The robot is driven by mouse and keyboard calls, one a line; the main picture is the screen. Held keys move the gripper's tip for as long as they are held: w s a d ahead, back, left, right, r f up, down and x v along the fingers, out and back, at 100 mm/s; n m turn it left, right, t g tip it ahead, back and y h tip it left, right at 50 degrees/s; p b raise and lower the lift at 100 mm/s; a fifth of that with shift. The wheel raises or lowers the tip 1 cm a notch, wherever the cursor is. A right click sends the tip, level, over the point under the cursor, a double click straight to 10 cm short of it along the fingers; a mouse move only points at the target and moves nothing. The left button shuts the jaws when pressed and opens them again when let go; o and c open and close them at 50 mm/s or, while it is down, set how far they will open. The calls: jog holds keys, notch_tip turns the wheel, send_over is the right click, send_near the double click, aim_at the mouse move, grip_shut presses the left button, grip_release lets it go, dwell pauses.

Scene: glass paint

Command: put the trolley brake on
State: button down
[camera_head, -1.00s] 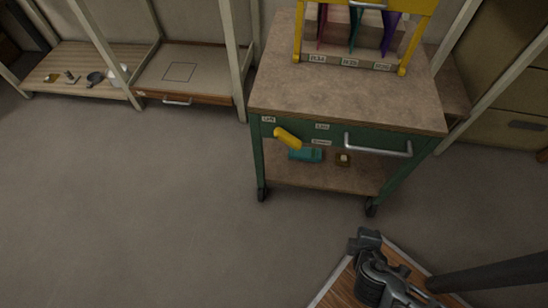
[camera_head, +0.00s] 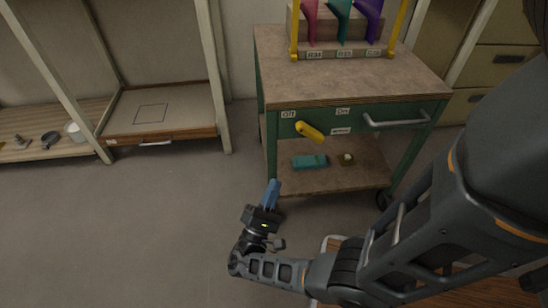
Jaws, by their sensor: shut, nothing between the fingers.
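The trolley (camera_head: 350,78) is green with a brown top and stands ahead of me. Its yellow brake lever (camera_head: 309,131) sits on the front face, between a label on the left that seems to read "Off" (camera_head: 289,115) and one that seems to read "On" (camera_head: 343,111). The lever slopes down to the right. My gripper (camera_head: 271,192) is shut and empty, with blue fingers pointing up. In the picture it is below and left of the lever, apart from it.
A silver handle (camera_head: 398,121) spans the trolley's right front. The lower shelf (camera_head: 330,178) holds a teal object (camera_head: 309,161) and a small brown block (camera_head: 346,159). A yellow frame with coloured pieces stands on top. Open floor (camera_head: 130,220) lies to the left.

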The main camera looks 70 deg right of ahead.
jog(key=shift+w+a+r, duration=0.1)
jog(key=shift+w+a, duration=0.05)
jog(key=shift+w, duration=0.1)
jog(key=p, duration=0.2)
send_near(310, 133)
jog(key=w+d+f, duration=0.1)
jog(key=w+d, duration=0.3)
jog(key=shift+s+d+r+p, duration=0.15)
jog(key=shift+s+d+r, duration=0.2)
jog(key=shift+s+r, duration=0.35)
jog(key=shift+s+d+r+p, duration=0.15)
jog(key=shift+s+d+r, duration=0.3)
jog(key=shift+r, duration=0.4)
jog(key=shift+r, duration=0.1)
